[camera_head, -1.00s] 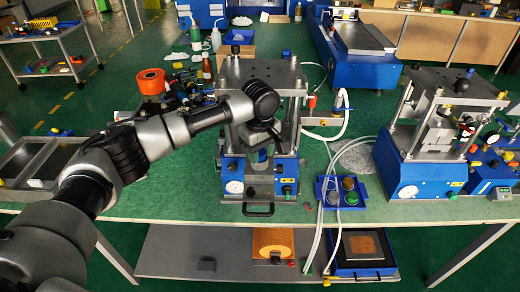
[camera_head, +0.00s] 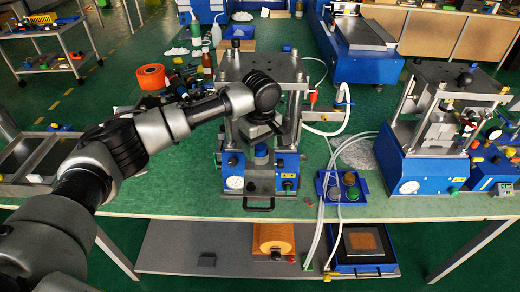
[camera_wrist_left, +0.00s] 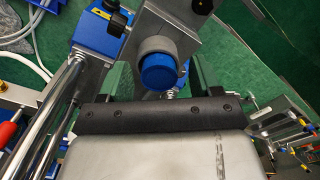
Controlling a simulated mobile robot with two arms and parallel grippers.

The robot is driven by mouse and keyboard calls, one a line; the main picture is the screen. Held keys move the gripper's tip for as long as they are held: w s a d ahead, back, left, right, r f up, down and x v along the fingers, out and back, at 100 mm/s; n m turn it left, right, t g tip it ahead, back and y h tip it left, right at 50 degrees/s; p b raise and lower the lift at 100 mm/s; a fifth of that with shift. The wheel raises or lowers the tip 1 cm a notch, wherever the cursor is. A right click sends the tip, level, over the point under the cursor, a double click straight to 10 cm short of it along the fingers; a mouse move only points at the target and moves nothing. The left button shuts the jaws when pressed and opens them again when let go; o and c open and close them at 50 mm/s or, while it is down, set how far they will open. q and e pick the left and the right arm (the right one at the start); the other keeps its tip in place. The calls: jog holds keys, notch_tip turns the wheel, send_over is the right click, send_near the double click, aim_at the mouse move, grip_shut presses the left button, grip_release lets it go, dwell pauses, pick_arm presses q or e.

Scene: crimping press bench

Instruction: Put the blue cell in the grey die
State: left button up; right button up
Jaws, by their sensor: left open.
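The blue cell (camera_head: 261,150) stands inside the middle press, under my left wrist. In the left wrist view the blue cell (camera_wrist_left: 158,74) shows with the grey ring-shaped die (camera_wrist_left: 154,45) around it; how deep it sits is hard to tell. My left gripper (camera_wrist_left: 158,82) is open, with one finger on each side of the cell and visible gaps between. In the head view my left gripper (camera_head: 261,139) is mostly hidden by my wrist and the press. My right gripper is not in view.
The middle press (camera_head: 233,66) has a top plate and metal posts close around my left wrist. A blue tray (camera_head: 329,198) with several round pieces lies to its right, beside white hoses. A second press (camera_head: 425,165) stands further right. The green bench (camera_head: 165,190) is clear at the front left.

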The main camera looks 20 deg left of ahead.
aim_at(261, 148)
pick_arm(q)
notch_tip(261, 148, up, 12)
jog(key=b, duration=0.1)
jog(key=shift+w+b, duration=0.15)
jog(key=shift+b, duration=0.2)
jog(key=shift+c, duration=0.3)
dwell(0.7)
